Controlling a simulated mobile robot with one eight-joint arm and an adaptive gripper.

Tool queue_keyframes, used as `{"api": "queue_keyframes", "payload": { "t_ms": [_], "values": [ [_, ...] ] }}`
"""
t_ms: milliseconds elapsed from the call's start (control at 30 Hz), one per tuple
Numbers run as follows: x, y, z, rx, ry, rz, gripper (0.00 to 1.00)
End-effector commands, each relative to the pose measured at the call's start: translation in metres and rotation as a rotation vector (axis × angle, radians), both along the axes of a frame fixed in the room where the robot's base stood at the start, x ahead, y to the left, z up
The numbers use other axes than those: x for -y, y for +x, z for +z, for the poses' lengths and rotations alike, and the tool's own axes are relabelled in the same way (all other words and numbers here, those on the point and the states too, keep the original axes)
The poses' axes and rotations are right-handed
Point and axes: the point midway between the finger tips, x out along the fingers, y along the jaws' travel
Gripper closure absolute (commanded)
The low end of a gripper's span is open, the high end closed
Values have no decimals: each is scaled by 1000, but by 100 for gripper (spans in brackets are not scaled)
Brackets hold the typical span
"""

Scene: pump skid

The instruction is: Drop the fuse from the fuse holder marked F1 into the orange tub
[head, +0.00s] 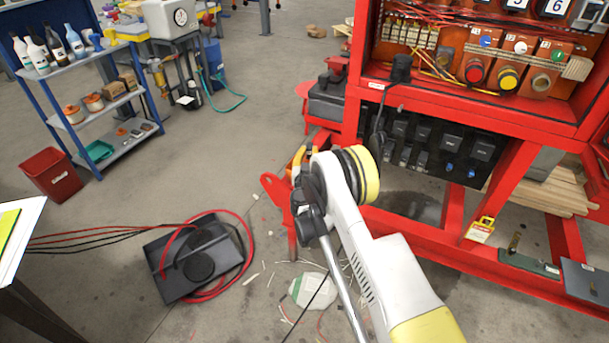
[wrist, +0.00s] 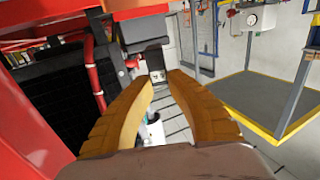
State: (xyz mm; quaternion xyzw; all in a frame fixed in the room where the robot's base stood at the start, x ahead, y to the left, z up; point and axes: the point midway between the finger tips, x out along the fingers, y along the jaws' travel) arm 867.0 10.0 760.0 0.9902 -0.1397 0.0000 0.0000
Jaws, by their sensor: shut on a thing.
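My gripper (head: 300,157) is beside the left edge of the red skid in the head view, mostly hidden behind my own wrist. In the wrist view, its two orange-brown fingers (wrist: 163,84) curve towards each other with a gap between the tips. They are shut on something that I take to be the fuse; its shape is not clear. A small pale piece with a dark top (wrist: 154,118) shows between the fingers, and I cannot tell whether it is held. I cannot make out the F1 mark or an orange tub.
The red skid frame (head: 480,108) with switches and black modules (head: 430,145) stands at the right. A dark tray (head: 180,285) with red hose lies on the floor. A red bin (head: 50,175) and blue shelf unit (head: 88,118) stand left.

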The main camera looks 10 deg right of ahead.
Motion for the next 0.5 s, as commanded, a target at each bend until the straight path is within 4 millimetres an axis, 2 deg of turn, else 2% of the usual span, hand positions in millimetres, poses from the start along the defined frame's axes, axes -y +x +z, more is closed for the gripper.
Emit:
{"api": "queue_keyframes", "payload": {
  "t_ms": [33,133,433,467,500],
  "values": [
    [0,0,-8,0,0,0,100],
    [0,0,-16,0,0,0,100],
    [0,0,-19,0,0,0,100],
    [0,0,-19,0,0,0,72],
    [0,0,-19,0,0,0,60]
  ]
}}
